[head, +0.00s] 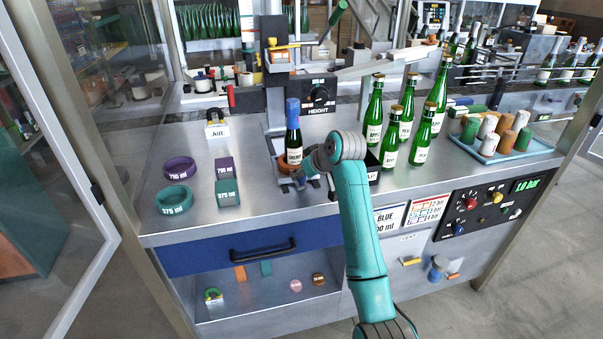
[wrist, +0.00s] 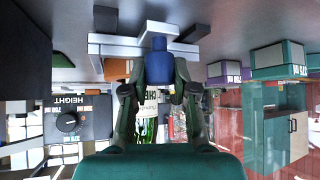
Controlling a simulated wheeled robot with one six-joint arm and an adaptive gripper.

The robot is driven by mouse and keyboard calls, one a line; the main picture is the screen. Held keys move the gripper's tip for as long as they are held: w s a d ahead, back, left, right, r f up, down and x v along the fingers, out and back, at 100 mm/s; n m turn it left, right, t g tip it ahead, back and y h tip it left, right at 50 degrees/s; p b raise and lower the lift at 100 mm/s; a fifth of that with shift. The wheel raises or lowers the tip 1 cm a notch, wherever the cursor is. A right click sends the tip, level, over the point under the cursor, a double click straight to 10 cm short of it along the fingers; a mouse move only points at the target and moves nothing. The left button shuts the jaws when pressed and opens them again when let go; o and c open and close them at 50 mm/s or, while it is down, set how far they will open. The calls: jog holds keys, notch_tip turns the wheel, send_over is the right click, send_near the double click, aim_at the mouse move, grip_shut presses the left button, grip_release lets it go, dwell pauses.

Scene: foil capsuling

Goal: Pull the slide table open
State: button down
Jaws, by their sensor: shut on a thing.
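My gripper (head: 312,172) is low over the bench, just right of and in front of a green bottle with a blue foil cap (head: 292,130). In the wrist view, which looks upside down, my gripper (wrist: 157,92) has its two dark fingers closed on a blue block-like handle (wrist: 158,62). The handle sits against the pale grey slide table (wrist: 112,40). The bottle's label and green glass (wrist: 147,125) show behind and between the fingers. The bottle stands upright. In the head view my gripper and arm hide most of the handle and slide table.
Several green bottles (head: 391,135) stand close on the right, beyond my arm. A blue tray (head: 487,151) with capsules is farther right. The HEIGHT knob (head: 319,95) is behind. The front bench edge is mostly clear.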

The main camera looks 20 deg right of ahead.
jog(key=shift+s, duration=0.35)
jog(key=c, duration=0.9)
grip_release()
jog(key=v, duration=1.2)
